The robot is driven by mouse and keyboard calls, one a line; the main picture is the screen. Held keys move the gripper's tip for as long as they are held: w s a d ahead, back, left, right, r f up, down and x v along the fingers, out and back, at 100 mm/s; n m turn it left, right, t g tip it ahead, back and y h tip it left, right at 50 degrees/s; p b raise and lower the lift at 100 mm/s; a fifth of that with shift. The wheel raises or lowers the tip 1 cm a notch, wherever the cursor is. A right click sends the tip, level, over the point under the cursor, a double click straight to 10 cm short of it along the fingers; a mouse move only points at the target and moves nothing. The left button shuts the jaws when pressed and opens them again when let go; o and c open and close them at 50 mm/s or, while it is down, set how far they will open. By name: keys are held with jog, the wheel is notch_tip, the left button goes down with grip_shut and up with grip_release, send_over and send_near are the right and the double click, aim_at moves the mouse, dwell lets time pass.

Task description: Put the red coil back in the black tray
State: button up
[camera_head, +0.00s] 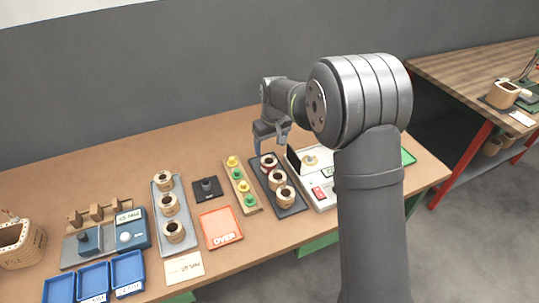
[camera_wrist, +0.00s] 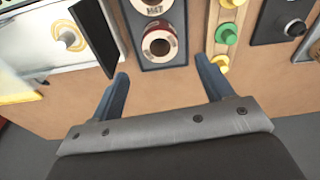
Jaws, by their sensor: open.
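The red coil (camera_head: 266,166) stands at the far end of the black tray (camera_head: 283,213), with its dark red winding partly showing under a pale top. In the wrist view the red coil (camera_wrist: 172,42) sits upright at the near end of the tray (camera_wrist: 165,65), its round hole facing up. Two other coils (camera_head: 277,177) stand in line in the same tray. My gripper (camera_head: 271,138) is open and empty, just behind and above the red coil. In the wrist view its fingers (camera_wrist: 162,72) are spread, pointing toward the red coil, which lies beyond the tips between them.
A white tester (camera_head: 318,179) with an upright dark panel stands right of the tray. A strip with yellow and green pegs (camera_head: 242,186) lies to the left, then a small black block (camera_head: 207,188), an orange-red tray (camera_head: 221,227) and a grey coil tray (camera_head: 183,238). The table behind is clear.

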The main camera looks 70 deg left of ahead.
aim_at(269, 162)
jog(key=shift+d+r, duration=0.15)
jog(key=shift+r, duration=0.7)
jog(key=shift+d+r, duration=0.1)
jog(key=shift+r, duration=0.75)
jog(key=shift+f, duration=0.1)
jog(key=f, duration=0.4)
jog(key=a+f, duration=0.1)
jog(key=f, duration=0.7)
jog(key=shift+a+f, duration=0.2)
notch_tip(269, 162, up, 3)
jog(key=shift+r, duration=0.6)
